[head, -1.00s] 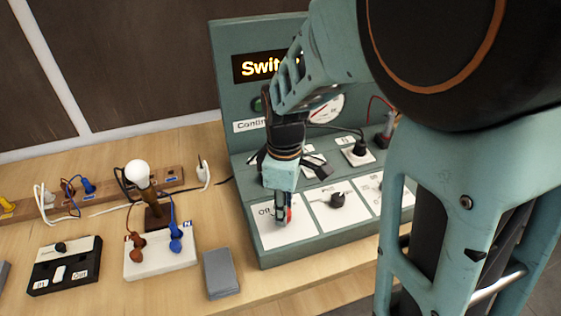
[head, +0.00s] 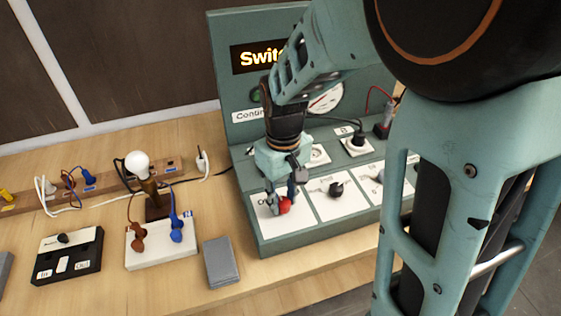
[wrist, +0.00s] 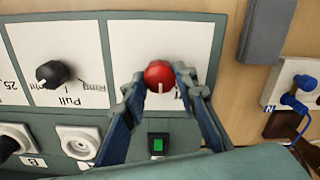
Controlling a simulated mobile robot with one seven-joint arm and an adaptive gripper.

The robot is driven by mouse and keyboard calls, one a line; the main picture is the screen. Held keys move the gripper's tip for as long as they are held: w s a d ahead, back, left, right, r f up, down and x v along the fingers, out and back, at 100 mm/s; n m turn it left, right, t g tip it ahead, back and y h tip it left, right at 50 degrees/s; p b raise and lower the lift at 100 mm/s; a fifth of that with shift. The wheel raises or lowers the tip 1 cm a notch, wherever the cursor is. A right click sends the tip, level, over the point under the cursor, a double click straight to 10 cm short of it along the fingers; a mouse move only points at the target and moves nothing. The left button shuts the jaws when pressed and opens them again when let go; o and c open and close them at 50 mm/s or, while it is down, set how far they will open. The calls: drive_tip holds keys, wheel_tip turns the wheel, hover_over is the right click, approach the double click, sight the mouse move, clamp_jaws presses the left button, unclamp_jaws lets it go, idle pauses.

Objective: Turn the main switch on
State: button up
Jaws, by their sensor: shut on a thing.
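The main switch is a red knob (head: 284,206) on the leftmost white plate of the green control panel (head: 330,222). In the wrist view the red knob (wrist: 158,74) has a pale pointer mark facing the bottom of the picture. My gripper (head: 279,204) reaches down to it from above. In the wrist view my gripper (wrist: 160,78) has one finger on each side of the knob, shut on it. The plate's lettering is partly hidden by the fingers. A lit green square button (wrist: 157,145) sits between the fingers, near the gripper's base.
Black knobs (head: 337,189) sit on the neighbouring plates. Sockets with plugs (head: 357,143) stand behind them. A bulb (head: 138,164) on a stand, a white box (head: 160,249) with plugs, a grey block (head: 220,262) and a black box (head: 68,256) are left on the wooden bench.

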sight(282, 201)
drive_tip(key=m, duration=0.4)
drive_tip(key=shift+m, duration=0.4)
drive_tip(key=shift+w+m+p, duration=0.1)
drive_tip(key=shift+m+p, duration=0.25)
drive_tip(key=shift+m, duration=2.15)
drive_tip(key=o, duration=1.2)
drive_tip(key=shift+c, duration=0.2)
drive_tip(key=shift+r, duration=0.1)
wheel_tip(282, 201, up, 12)
